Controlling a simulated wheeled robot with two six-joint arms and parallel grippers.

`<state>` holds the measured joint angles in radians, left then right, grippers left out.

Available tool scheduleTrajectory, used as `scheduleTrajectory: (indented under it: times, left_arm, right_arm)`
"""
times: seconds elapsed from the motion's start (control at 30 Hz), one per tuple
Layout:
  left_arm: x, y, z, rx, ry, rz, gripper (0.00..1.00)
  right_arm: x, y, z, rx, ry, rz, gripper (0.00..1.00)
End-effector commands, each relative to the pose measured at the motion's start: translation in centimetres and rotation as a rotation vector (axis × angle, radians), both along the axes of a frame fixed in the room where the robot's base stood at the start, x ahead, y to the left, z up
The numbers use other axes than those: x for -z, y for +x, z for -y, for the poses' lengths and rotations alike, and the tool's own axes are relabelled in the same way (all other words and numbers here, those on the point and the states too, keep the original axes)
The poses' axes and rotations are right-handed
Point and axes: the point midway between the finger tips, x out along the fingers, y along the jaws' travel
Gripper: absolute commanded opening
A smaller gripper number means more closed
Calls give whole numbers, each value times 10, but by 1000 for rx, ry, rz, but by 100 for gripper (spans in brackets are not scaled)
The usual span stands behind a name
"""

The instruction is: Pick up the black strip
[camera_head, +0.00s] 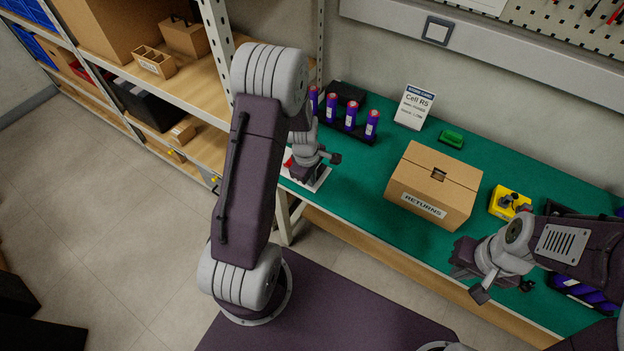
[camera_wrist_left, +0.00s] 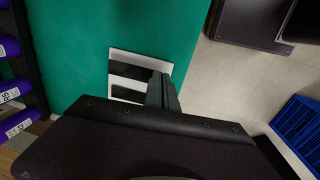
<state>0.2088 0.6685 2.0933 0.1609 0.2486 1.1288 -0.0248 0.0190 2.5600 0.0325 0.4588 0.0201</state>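A white board (camera_wrist_left: 142,59) with black strips lies on the green mat in the left wrist view. An upper black strip (camera_wrist_left: 128,70) and a lower black strip (camera_wrist_left: 123,93) run across it, their right ends close to or behind my fingers. In the head view the white board (camera_head: 318,184) is at the bench's left end, partly hidden under my left gripper (camera_head: 315,165). In the wrist view my left fingers (camera_wrist_left: 161,88) look close together at the board's right side; whether they touch a strip is unclear. My right gripper (camera_head: 503,289) hangs over the bench's front edge, its fingers apart.
Purple cylinders (camera_head: 350,115) stand in a dark rack behind the board. A cardboard returns box (camera_head: 433,186) sits mid-bench, with a yellow block (camera_head: 508,203) to its right. A green object (camera_head: 452,139) lies behind the box. Shelves (camera_head: 165,85) stand at the left.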

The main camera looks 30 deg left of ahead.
Motion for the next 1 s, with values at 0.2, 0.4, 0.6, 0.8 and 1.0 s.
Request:
scheduleTrajectory:
  times: [0.2, 0.4, 0.6, 0.8, 1.0]
  left_arm:
    - [-39, 2, 15, 5, 0, 2, 0]
    - [-67, 5, 62, 7, 0, 4, 0]
    - [-89, 8, 101, 3, 0, 2, 0]
    - [-98, 9, 116, -1, 0, 1, 0]
    - [-99, 16, 118, -20, 0, 1, 0]
  right_arm:
    - [-11, 0, 0, 0, 0, 0, 0]
    - [-16, 0, 0, 0, 0, 0, 0]
    - [-17, 0, 0, 0, 0, 0, 0]
    - [-18, 0, 0, 0, 0, 0, 0]
    - [-18, 0, 0, 0, 0, 0, 0]
